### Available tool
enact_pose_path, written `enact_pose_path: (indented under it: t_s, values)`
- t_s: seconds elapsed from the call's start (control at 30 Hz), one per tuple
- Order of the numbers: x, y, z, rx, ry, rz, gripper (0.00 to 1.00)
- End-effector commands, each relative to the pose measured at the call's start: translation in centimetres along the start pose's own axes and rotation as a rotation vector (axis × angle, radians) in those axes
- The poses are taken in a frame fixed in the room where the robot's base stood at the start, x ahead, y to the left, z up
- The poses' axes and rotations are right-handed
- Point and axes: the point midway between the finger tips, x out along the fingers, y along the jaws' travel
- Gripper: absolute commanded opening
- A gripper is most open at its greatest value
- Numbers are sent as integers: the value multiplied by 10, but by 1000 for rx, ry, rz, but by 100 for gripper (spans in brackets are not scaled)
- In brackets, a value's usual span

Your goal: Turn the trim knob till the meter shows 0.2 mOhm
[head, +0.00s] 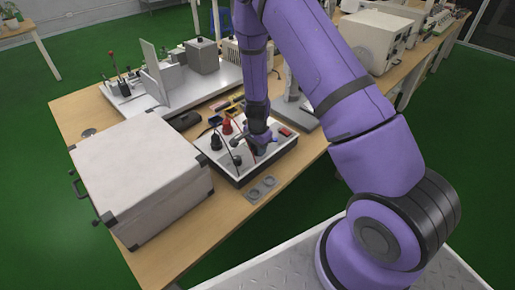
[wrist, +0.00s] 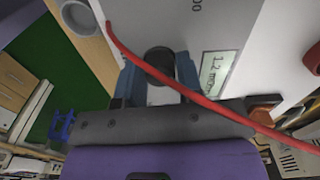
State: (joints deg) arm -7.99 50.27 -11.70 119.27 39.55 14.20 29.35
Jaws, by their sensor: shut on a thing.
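The test panel (head: 228,172) is a white-topped box with dark sides near the front of the wooden table. My gripper (head: 258,147) is lowered onto its right part and covers the trim knob in the head view. In the wrist view the black trim knob (wrist: 159,61) sits between the blue fingers of my gripper (wrist: 158,80), which is shut on it. The meter display (wrist: 217,70) is right of the knob and appears to read 1.2 mOhm, seen tilted. A red lead (wrist: 185,88) crosses in front of my gripper in the wrist view.
A large white case (head: 140,170) with dark corners stands left of the panel. Red and black terminals (head: 221,135) with leads rise from the panel's back left. A grey fixture (head: 175,80) stands behind.

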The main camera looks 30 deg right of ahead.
Motion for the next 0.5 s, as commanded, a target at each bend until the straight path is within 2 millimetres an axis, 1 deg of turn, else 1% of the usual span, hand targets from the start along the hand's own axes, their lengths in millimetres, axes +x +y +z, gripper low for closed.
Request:
enact_pose_path:
  t_s: [0.3,0.5]
  values:
    - [0,0,-1,-225,1,-1,10]
    - [0,0,-2,-307,2,0,10]
